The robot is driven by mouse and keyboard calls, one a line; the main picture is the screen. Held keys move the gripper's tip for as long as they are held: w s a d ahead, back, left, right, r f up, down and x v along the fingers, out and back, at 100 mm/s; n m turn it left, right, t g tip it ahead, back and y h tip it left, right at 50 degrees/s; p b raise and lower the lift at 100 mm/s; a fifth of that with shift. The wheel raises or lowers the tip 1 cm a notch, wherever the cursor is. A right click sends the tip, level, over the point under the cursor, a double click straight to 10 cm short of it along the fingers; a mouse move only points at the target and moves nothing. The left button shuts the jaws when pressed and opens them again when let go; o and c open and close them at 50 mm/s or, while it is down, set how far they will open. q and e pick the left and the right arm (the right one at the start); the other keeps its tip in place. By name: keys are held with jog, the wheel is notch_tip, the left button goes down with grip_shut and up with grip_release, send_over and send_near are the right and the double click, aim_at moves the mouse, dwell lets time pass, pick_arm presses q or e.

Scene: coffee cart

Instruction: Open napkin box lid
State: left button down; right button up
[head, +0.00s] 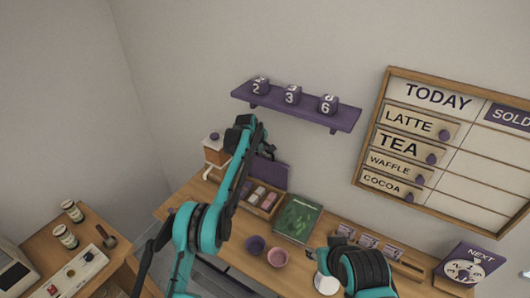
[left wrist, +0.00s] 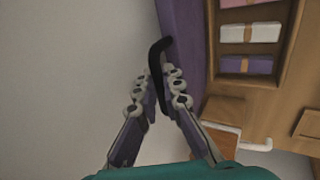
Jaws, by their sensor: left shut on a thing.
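The napkin box (head: 252,207) is a wooden tray-like box on the counter, with several banded pink and white napkin bundles inside. Its purple lid (head: 272,176) stands raised at the back, and the inside is open to view. In the left wrist view the lid (left wrist: 186,35) runs along the box's (left wrist: 284,70) edge, with napkin bundles (left wrist: 250,33) beyond. My left gripper (head: 264,150) is at the lid's upper edge. In the left wrist view my left gripper (left wrist: 160,98) is shut on the lid's black handle (left wrist: 156,62). My right gripper is not visible.
A green book (head: 298,218) lies right of the box, with purple (head: 255,245) and pink (head: 278,257) bowls in front. A small wooden dispenser (head: 214,152) stands left. A purple shelf (head: 300,106) with number blocks hangs above. My right arm covers part of the counter's front.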

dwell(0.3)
pick_arm(q)
jog(key=c, duration=1.6)
grip_release()
jog(key=v, duration=1.2)
